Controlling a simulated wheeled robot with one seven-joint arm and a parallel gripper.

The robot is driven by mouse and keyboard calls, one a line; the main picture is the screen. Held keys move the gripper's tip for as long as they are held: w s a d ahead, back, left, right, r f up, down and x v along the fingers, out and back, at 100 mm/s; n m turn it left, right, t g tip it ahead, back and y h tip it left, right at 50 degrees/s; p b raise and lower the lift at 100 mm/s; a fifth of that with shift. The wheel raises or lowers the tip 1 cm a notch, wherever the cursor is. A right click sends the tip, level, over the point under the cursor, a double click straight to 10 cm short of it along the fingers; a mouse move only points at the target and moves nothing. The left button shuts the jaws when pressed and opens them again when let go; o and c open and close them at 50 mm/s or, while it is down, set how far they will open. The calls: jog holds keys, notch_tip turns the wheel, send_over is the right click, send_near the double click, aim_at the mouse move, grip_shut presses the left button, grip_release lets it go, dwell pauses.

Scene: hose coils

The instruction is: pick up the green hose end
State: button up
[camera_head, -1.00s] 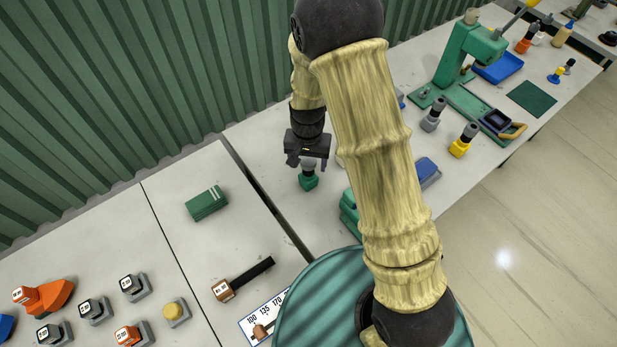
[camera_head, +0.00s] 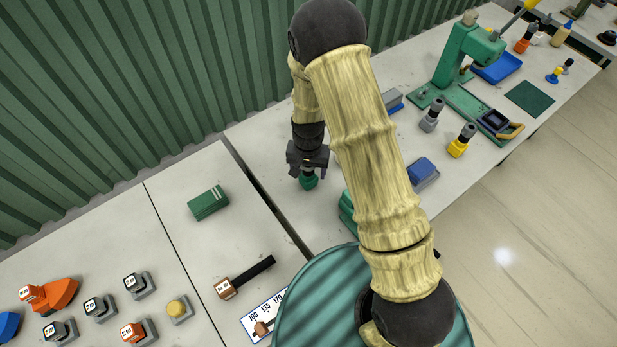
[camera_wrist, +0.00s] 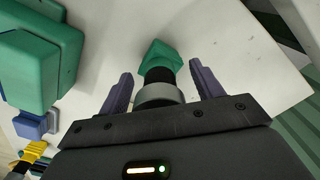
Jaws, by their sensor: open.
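The green hose end (camera_head: 309,182) stands on the light worktop, with a green base and a dark and grey round upper part. In the wrist view, the green hose end (camera_wrist: 163,53) shows its green base beyond the fingertips, and its black and grey neck lies between the fingers. My gripper (camera_head: 306,167) is over it in the head view and hides its upper part. In the wrist view, my gripper (camera_wrist: 159,82) is open, with one purple-grey finger on each side of the neck and a visible gap on both sides.
A green block (camera_wrist: 35,65) is close to the left of my gripper in the wrist view. Grey and yellow hose ends (camera_head: 462,141) stand farther right. A corrugated green wall (camera_head: 120,90) is behind.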

jog(key=c, duration=1.3)
jog(key=shift+o, duration=0.2)
jog(key=shift+r, duration=0.1)
notch_tip(320, 180, up, 10)
jog(key=shift+f+b, duration=0.1)
jog(key=shift+b, duration=0.95)
